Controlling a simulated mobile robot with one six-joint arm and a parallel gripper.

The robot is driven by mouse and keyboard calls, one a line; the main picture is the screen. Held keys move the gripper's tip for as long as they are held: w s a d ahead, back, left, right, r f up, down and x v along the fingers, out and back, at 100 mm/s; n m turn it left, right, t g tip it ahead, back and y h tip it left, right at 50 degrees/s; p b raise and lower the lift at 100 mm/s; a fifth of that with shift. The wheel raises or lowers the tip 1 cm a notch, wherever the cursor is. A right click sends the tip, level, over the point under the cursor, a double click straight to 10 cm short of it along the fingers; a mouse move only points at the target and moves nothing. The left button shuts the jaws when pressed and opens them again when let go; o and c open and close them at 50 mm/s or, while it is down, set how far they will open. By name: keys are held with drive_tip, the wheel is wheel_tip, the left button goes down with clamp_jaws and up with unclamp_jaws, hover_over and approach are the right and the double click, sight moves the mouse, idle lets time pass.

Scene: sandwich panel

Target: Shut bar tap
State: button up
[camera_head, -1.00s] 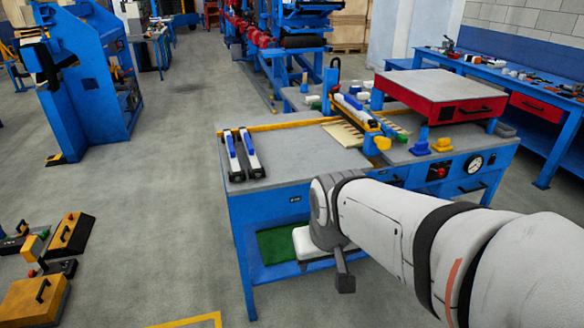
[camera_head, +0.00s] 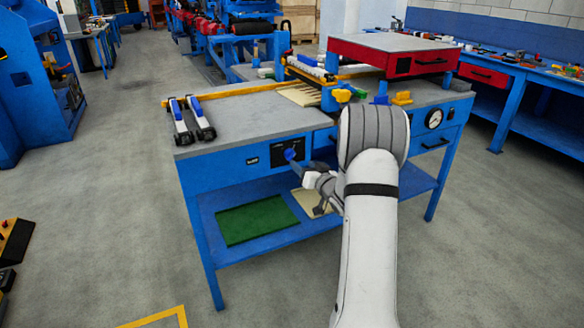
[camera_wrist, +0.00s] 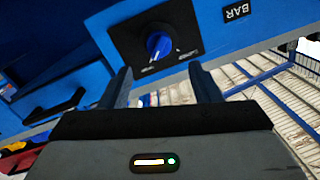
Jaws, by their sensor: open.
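The bar tap is a blue knob (camera_head: 290,154) on a black plate on the bench's front panel, beside a small BAR label (camera_head: 251,161). In the wrist view the blue knob (camera_wrist: 158,45) sits on its black plate (camera_wrist: 130,40) with small white marks; the marks are too blurred to read. My gripper (camera_wrist: 161,78) is open and empty. Its two dark fingers point at the plate, with the knob beyond and roughly between their tips. The knob looks apart from the fingers. In the head view my gripper (camera_head: 309,168) is just right of and below the knob, partly hidden by my arm.
The blue workbench (camera_head: 200,176) has a lower shelf with a green mat (camera_head: 256,220). Two blue-and-white clamps (camera_head: 190,122) lie on the top's left. A red drawer unit (camera_head: 400,62) stands at the back right, and a gauge (camera_head: 435,118) is on the front.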

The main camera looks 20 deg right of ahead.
sight(293, 158)
drive_tip(key=w, duration=0.7)
drive_tip(key=shift+w+a+f+b, duration=0.35)
drive_tip(key=shift+f, duration=0.05)
drive_tip(key=shift+c, duration=0.3)
drive_tip(key=c, duration=0.9)
drive_tip(key=shift+a, duration=0.15)
drive_tip(key=shift+c, duration=0.2)
